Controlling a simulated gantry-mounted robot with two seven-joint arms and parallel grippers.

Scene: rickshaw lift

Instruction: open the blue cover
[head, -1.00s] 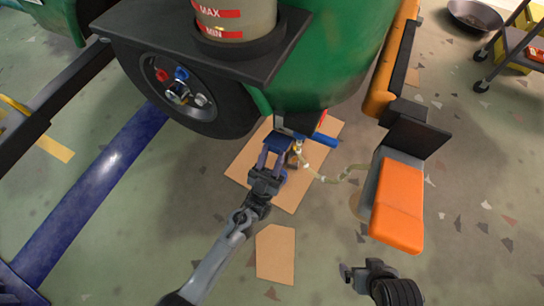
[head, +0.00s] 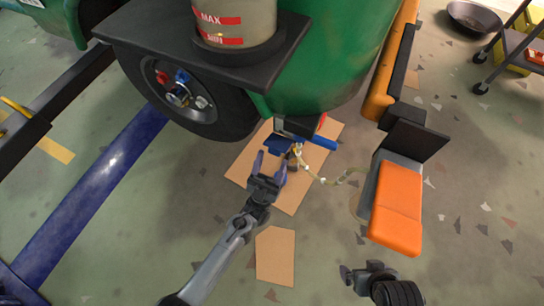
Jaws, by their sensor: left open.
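A small dark box (head: 297,126) hangs under the green body's edge, with a red part and a blue bar (head: 323,142) at its right. A flat blue piece (head: 276,146), which looks like the blue cover, shows below the box at its left. Whether it is raised or hanging is too small to tell. My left gripper (head: 270,160) is open and empty, its two fingers pointing up the picture just short of the blue piece. My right gripper (head: 352,274) is low in the picture, away from the box; its jaw opening is unclear.
A green vehicle body (head: 330,60) with a black wheel (head: 190,95) fills the top. An orange block (head: 397,205) stands to the right, with a pale cable (head: 335,180) beside it. Cardboard (head: 240,170) lies on the floor below. A blue beam (head: 95,185) crosses the left.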

